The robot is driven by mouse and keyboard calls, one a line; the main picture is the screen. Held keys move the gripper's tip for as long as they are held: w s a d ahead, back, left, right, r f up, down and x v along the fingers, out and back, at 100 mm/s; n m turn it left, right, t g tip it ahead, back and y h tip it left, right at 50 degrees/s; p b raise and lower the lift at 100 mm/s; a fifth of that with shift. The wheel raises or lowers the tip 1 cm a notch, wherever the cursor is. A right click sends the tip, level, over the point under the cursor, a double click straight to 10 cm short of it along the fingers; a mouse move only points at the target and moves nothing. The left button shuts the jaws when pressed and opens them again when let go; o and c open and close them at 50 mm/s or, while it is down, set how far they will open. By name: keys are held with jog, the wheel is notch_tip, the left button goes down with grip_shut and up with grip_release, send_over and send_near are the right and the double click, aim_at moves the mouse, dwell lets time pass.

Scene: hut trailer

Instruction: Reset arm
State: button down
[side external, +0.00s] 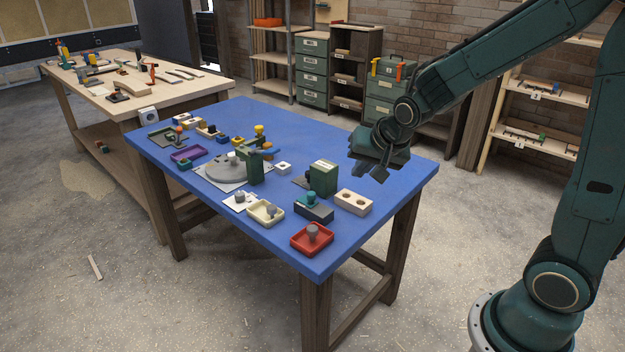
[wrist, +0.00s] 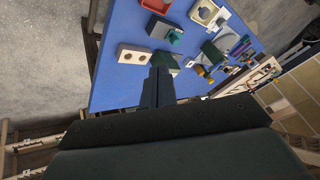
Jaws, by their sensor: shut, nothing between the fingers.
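My dark green gripper (side external: 377,168) hangs over the right part of the blue table (side external: 405,178) in the side view, above the tabletop and apart from the objects. Its fingers are together with nothing between them. In the wrist view my gripper (wrist: 158,75) points toward the table, whose blue top (wrist: 118,90) shows beyond it. A dark green block (side external: 323,178) stands to the left of the gripper in the side view. A cream block with two holes (side external: 353,201) lies below it, nearer the front edge; it also shows in the wrist view (wrist: 134,54).
A red tray (side external: 325,240), a cream tray (side external: 275,219) and a dark box with a teal knob (side external: 302,212) stand near the front edge. A grey round fixture (side external: 215,172) and several small parts fill the left half. The table's right end is mostly clear. A wooden workbench (side external: 190,98) stands behind left.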

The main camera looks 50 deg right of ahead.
jog(key=s+a+r+n, duration=0.2)
jog(key=s+r+n, duration=0.1)
jog(key=s, duration=0.4)
jog(key=s+a+r+n+y, duration=0.1)
jog(key=s+a+r+n, duration=0.1)
jog(key=s, duration=0.5)
jog(key=s+a+r+n+g, duration=0.1)
jog(key=s+a+r+n, duration=0.1)
jog(key=s+r+n, duration=0.2)
jog(key=shift+s+a+r+n+y, duration=0.4)
jog(key=shift+s+r, duration=0.1)
jog(key=shift+s, duration=0.95)
